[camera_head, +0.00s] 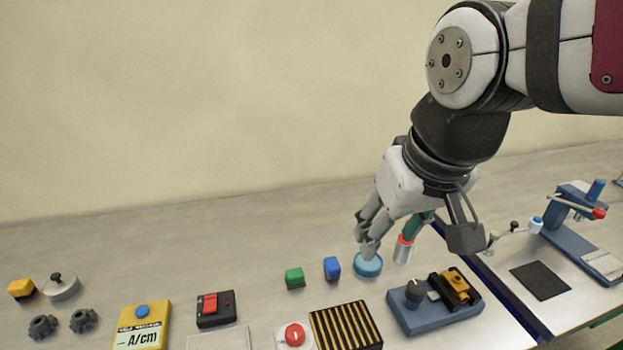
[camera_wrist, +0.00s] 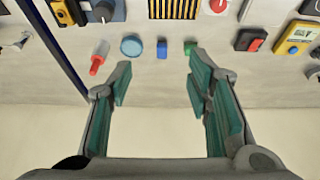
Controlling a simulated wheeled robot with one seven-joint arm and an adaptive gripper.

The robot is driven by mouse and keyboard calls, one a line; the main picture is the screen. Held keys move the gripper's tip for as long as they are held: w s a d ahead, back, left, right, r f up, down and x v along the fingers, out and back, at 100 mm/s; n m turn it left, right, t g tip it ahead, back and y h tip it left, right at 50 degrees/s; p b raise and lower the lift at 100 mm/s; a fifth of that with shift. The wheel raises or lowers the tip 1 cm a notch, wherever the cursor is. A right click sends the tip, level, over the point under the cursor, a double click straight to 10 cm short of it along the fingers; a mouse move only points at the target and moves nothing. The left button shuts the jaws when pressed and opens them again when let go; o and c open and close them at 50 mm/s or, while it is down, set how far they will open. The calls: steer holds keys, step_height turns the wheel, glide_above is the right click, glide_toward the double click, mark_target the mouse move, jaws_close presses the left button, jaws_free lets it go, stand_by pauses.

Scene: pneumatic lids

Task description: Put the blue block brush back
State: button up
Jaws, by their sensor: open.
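A small blue block (camera_head: 331,268), which I take to be the blue block brush, stands on the grey bench. In the head view it is left of and below my gripper (camera_head: 418,238), apart from it. In the wrist view the blue block (camera_wrist: 162,50) lies ahead of the gap between the fingertips of my gripper (camera_wrist: 158,68). My gripper is open, with nothing between the fingers, and points down above the bench. No bristles can be made out on the block.
A green block (camera_head: 294,278) stands left of the blue block, and a light blue disc (camera_head: 368,265) right of it. A red-and-white cylinder (camera_head: 403,249) is beside the disc. A black-and-yellow striped block (camera_head: 345,327) lies in front. The bench behind is clear.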

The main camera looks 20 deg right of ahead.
steer(key=shift+t, duration=0.5)
steer(key=s, duration=0.4)
steer(key=shift+s+f, duration=0.1)
steer(key=shift+s, duration=0.15)
steer(key=shift+o, duration=0.3)
stand_by(1.0)
